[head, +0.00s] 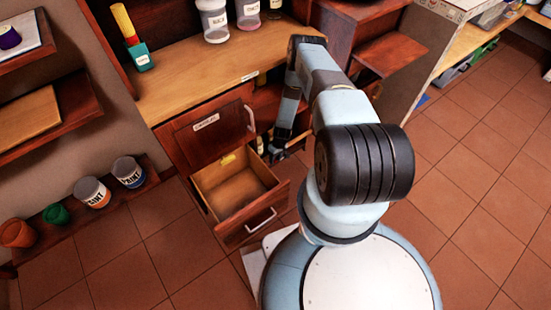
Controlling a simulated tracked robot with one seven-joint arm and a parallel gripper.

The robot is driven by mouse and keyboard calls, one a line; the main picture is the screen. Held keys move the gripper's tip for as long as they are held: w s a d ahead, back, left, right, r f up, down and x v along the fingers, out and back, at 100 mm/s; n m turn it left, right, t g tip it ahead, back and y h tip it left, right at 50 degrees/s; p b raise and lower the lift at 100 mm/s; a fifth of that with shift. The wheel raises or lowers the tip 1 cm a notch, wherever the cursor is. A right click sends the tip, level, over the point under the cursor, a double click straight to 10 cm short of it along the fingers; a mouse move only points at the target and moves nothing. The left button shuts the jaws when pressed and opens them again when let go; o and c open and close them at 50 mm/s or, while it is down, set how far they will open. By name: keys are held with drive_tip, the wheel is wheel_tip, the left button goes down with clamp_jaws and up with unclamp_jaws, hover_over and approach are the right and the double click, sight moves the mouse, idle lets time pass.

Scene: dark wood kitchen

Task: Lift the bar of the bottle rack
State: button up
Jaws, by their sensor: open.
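My gripper (279,148) hangs down in front of the open cabinet bay to the right of the drawers. It is small and dark in the head view, and its fingertips are hard to make out. A pale bottle (261,145) shows just left of it, low in the shadowed bay. The bottle rack and its bar are mostly hidden by my arm and the shadow. I cannot tell whether my gripper touches the bar.
Above is a wooden counter (190,88) with jars (214,22). Paint cans (129,172) and pots stand on a low shelf at left. Tiled floor (465,200) is clear at right.

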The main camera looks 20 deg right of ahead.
drive_tip(key=shift+c, duration=0.3)
clamp_jaws()
drive_tip(key=shift+r, duration=0.1)
